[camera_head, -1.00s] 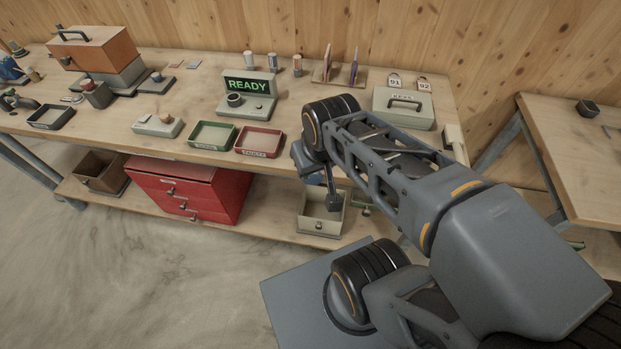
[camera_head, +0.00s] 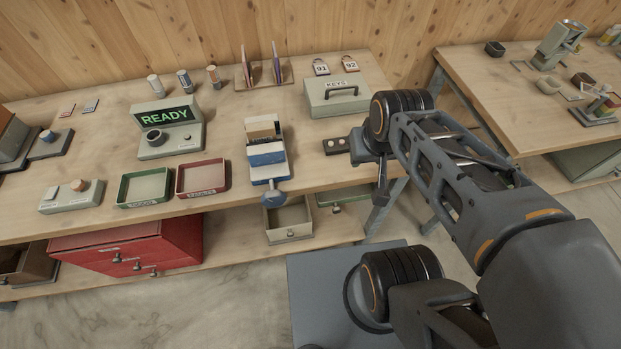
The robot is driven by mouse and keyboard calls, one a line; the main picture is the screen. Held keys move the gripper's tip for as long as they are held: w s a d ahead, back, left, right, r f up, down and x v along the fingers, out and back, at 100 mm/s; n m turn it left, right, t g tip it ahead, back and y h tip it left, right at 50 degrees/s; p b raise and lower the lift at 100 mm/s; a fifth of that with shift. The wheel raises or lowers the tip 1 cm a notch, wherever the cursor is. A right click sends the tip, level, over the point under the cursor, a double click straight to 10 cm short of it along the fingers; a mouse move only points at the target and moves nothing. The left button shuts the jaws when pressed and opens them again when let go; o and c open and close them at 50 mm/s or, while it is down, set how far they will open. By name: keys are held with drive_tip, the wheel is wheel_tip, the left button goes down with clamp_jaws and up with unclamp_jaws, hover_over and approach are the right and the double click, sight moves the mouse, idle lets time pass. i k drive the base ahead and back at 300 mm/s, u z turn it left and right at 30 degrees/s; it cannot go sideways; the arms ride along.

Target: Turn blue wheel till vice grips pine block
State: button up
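The vice (camera_head: 268,174) stands at the front edge of the bench, with blue jaw parts and a pale body. Its blue wheel (camera_head: 276,198) faces the front and overhangs the bench edge. A pale wooden piece, apparently the pine block (camera_head: 262,130), stands upright at the vice's top; whether the jaws touch it I cannot tell. My gripper (camera_head: 381,196) hangs down from my arm, to the right of the wheel and clearly apart from it. Its fingers are small and dark, so their opening is unclear. No object shows in it.
A green tray (camera_head: 121,190) and a red tray (camera_head: 179,182) lie left of the vice. A READY display (camera_head: 168,140) stands behind them. A keys box (camera_head: 312,98) and a dark switch plate (camera_head: 334,146) are on the right. A drawer (camera_head: 288,238) hangs open below. A second table (camera_head: 457,62) stands right.

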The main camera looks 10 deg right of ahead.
sight(273, 198)
drive_tip(key=z, duration=1.65)
drive_tip(key=k, duration=1.55)
drive_tip(key=u, duration=1.55)
